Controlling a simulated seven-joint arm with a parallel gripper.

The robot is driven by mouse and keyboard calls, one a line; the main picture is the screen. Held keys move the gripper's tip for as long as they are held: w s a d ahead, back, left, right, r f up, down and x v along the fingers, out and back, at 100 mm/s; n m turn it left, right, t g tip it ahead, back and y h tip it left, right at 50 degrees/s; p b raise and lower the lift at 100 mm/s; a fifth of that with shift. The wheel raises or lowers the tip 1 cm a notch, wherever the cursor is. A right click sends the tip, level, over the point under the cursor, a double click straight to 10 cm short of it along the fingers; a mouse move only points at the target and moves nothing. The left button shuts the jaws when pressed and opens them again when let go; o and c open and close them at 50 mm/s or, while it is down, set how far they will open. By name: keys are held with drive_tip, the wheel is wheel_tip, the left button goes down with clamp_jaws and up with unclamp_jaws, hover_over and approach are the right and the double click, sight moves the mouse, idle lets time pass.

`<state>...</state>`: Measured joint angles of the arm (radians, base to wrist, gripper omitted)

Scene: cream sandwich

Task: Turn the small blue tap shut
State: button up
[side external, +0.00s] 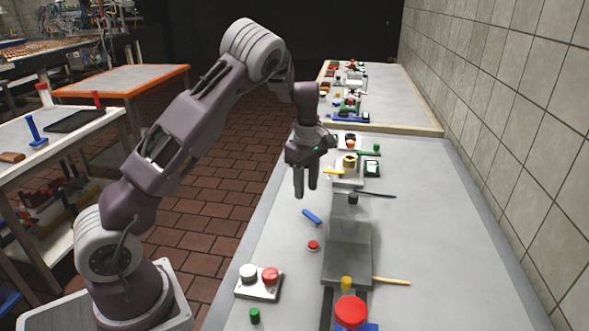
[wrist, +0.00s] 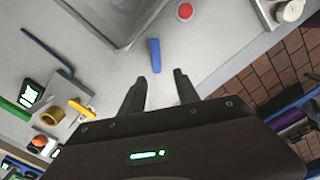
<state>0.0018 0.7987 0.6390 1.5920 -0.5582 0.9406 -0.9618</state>
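The small blue tap (side external: 312,216) shows as a short blue bar on the grey worktop, left of the grey machine housing. In the wrist view the blue bar (wrist: 155,55) lies just beyond my fingertips, roughly in line with the gap between them. My gripper (side external: 305,191) points down and hangs above the worktop near the blue bar, apart from it. In the wrist view my gripper (wrist: 158,78) has its two dark fingers spread with nothing between them. Whatever the blue bar is mounted on cannot be made out.
A red button (side external: 313,245) stands in front of the blue bar. A plate with a red and a grey knob (side external: 259,284) is nearer the camera. The grey housing (side external: 350,235) rises to the right. A yellow lever (side external: 334,171) sticks out behind.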

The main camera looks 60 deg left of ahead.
drive_tip(key=s+d+r+m+t+h, duration=0.2)
drive_tip(key=s+d+r+m, duration=0.4)
drive_tip(key=s+d+r, duration=0.6)
wheel_tip(320, 180, up, 3)
drive_tip(key=shift+s+d+r+m+h, duration=0.15)
drive_tip(key=shift+s+d+m+h, duration=0.2)
drive_tip(key=shift+d, duration=0.25)
